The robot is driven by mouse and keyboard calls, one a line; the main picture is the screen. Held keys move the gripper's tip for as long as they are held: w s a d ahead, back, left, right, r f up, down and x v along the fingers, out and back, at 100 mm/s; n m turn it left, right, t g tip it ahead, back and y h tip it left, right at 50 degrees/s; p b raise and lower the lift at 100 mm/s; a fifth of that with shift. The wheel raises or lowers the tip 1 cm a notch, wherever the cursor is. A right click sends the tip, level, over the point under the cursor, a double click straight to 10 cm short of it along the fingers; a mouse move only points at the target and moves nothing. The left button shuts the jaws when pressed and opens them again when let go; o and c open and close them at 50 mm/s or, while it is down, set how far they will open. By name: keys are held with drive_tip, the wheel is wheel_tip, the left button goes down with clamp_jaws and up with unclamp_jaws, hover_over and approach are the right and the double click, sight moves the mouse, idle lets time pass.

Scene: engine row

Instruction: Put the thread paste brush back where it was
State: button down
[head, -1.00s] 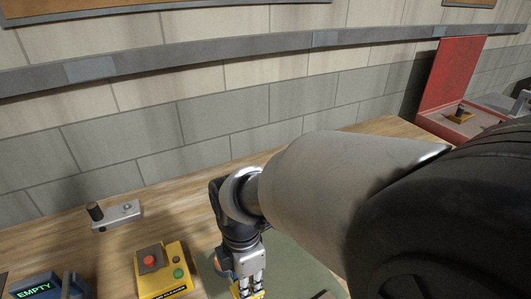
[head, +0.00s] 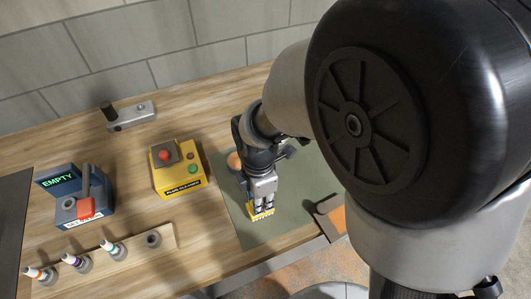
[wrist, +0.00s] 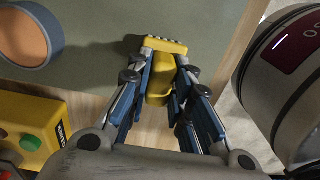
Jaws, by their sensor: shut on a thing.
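My gripper (head: 262,205) is shut on a yellow brush-like piece (head: 261,212), which I take to be the thread paste brush. In the wrist view the brush (wrist: 162,45) sits between the fingers, with a wide yellow head and a row of pale tufts at the far end. My gripper points down over the front part of the green mat (head: 285,220). Whether the brush touches the mat is unclear. A round grey pot with an orange-brown top (head: 235,161) stands on the mat behind the gripper, and is at upper left in the wrist view (wrist: 28,38).
A yellow button box (head: 178,168) stands left of the mat. Farther left are a blue device reading EMPTY (head: 85,205) and a wooden rack (head: 135,247) with three bottles and one empty round holder (head: 152,239). A brown open holder (head: 330,215) is at the mat's right.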

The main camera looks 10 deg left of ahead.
drive_tip(key=shift+f, duration=0.1)
drive_tip(key=c, duration=1.9)
unclamp_jaws()
drive_tip(key=shift+f, duration=0.15)
drive_tip(key=o, duration=0.5)
drive_tip(key=shift+c, duration=0.2)
